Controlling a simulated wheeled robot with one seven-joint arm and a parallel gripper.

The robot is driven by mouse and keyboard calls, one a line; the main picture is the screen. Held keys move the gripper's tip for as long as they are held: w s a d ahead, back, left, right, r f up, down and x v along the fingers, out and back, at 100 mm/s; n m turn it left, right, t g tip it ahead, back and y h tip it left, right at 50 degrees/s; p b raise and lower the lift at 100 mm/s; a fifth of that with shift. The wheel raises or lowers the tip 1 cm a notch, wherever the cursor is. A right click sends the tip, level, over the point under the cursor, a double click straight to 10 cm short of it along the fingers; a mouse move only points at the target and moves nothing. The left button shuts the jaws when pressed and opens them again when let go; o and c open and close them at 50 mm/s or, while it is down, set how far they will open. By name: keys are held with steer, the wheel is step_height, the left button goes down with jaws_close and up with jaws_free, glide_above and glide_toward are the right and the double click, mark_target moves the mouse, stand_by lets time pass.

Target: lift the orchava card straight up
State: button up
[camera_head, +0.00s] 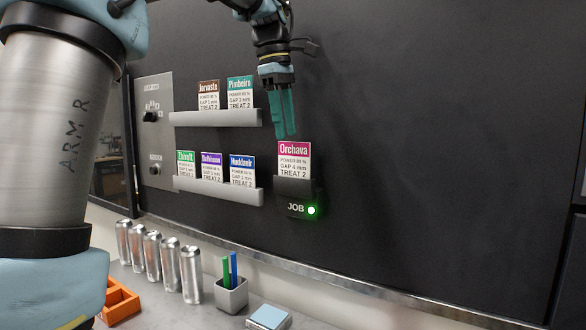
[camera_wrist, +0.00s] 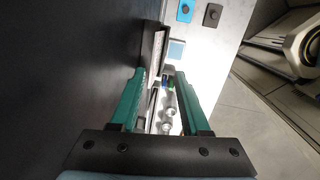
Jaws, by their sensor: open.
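The Orchava card (camera_head: 294,160), white with a magenta header, stands upright in the black JOB holder (camera_head: 295,196) on the dark panel. A green light glows on the holder. My gripper (camera_head: 287,136), with two teal fingers, points down just above the card's top edge. In the wrist view my gripper (camera_wrist: 158,77) shows its fingers apart with a gap between them. I see no card clearly held there; the card is hard to make out from that angle.
Two grey racks (camera_head: 215,118) (camera_head: 217,191) left of the holder carry several other cards. Below, a counter holds several silver cans (camera_head: 191,275), a pen cup (camera_head: 231,295), a blue-topped block (camera_head: 268,317) and an orange tray (camera_head: 121,303). The panel right of the holder is bare.

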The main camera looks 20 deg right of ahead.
mark_target(294, 148)
steer(key=f, duration=0.1)
steer(key=d+f+p, duration=0.1)
steer(key=f, duration=0.1)
steer(key=f+p, duration=0.1)
steer(key=shift+d+f, duration=0.2)
steer(key=shift+d, duration=0.2)
steer(key=shift+f, duration=0.55)
jaws_close()
steer(key=shift+d+r, duration=0.1)
